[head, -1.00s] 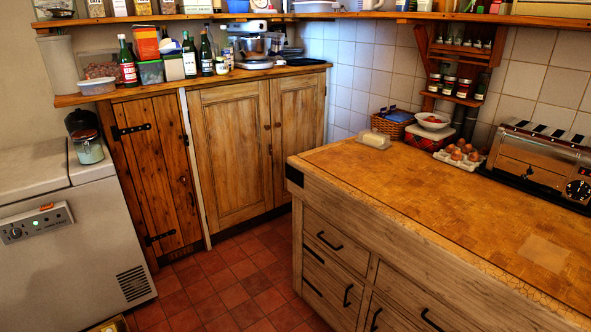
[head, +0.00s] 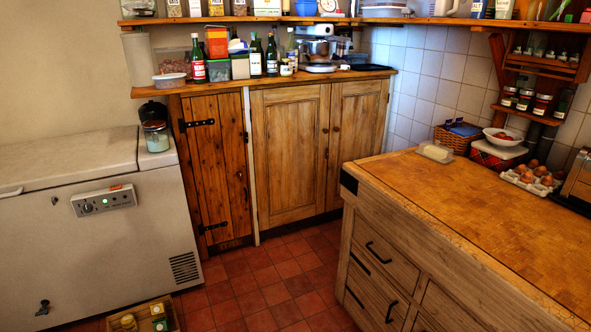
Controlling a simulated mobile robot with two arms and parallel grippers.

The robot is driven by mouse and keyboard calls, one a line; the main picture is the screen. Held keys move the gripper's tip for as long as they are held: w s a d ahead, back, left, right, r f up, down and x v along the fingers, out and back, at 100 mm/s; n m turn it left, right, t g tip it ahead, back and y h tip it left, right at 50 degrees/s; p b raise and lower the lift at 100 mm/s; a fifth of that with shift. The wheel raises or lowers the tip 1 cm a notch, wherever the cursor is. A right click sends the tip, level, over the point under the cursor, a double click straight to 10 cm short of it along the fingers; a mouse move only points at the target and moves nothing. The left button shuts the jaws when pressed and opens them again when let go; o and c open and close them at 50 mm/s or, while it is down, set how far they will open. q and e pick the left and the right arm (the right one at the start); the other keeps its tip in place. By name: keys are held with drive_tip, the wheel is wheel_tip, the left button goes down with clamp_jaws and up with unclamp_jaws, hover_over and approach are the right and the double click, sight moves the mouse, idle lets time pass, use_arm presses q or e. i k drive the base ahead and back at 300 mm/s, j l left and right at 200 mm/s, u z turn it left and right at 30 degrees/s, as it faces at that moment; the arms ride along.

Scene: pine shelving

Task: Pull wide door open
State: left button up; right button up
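A low wooden cupboard stands against the back wall in the head view. Its wide pale-wood door (head: 290,155) is shut, with a small dark knob (head: 325,130) near its right edge. A narrower pale door (head: 356,140) is beside it on the right, also shut, with its own knob. A darker plank door (head: 217,165) with black strap hinges is at the left, shut. Neither of my grippers shows in the view.
A white chest freezer (head: 140,235) stands at the left. A wooden island (head: 455,215) with drawers fills the right. Red tiled floor (head: 265,275) lies open between them. A crate (head: 150,316) with jars sits on the floor by the freezer.

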sight(290, 124)
drive_tip(key=i+j, duration=0.1)
drive_tip(key=i, duration=2.45)
drive_tip(key=j+u, duration=0.05)
drive_tip(key=j, duration=0.1)
